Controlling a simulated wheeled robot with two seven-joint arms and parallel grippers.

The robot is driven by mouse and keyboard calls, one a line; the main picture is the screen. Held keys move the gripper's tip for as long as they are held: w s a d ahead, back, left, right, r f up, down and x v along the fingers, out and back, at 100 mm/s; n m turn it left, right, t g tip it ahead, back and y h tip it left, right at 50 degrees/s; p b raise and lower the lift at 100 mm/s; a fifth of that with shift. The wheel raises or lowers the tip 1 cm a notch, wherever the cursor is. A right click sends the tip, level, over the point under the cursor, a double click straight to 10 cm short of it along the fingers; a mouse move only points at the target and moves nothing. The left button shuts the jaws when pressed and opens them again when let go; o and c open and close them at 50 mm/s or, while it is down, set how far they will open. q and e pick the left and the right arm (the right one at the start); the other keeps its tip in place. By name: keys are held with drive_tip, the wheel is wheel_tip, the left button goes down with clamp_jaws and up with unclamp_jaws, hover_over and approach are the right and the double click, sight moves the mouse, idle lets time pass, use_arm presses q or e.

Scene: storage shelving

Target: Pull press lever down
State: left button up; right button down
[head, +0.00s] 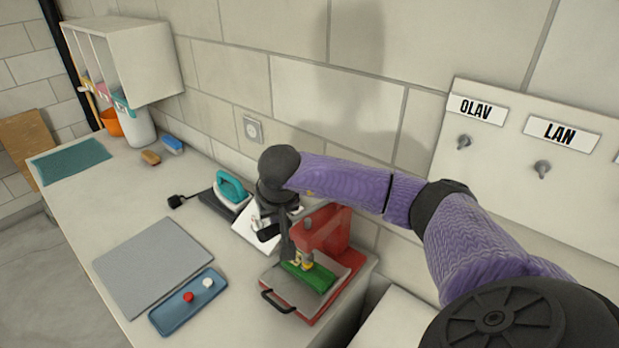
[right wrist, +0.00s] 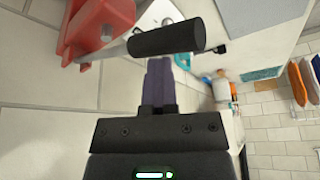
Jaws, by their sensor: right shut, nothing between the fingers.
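The red press (head: 325,232) stands at the right end of the counter in the head view, with a green piece (head: 308,276) under its head. The press also shows at the upper left in the right wrist view (right wrist: 97,22). There a metal rod leads from it to the black cylindrical lever handle (right wrist: 166,38). My right gripper (right wrist: 159,62) is shut and empty, its purple fingertips close to the handle. I cannot tell whether they touch it. In the head view my right gripper (head: 284,232) is beside the press, partly hidden by my wrist. My left gripper is out of view.
A teal iron (head: 231,186) stands left of the press. A grey board (head: 153,262) and a blue tray (head: 188,315) with a red and a white piece lie left on the counter. Labelled hooks (head: 464,141) are on the right wall.

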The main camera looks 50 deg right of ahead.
wheel_tip(320, 180, up, 15)
drive_tip(key=p, duration=1)
drive_tip(key=shift+f, duration=0.1)
drive_tip(key=shift+a, duration=0.1)
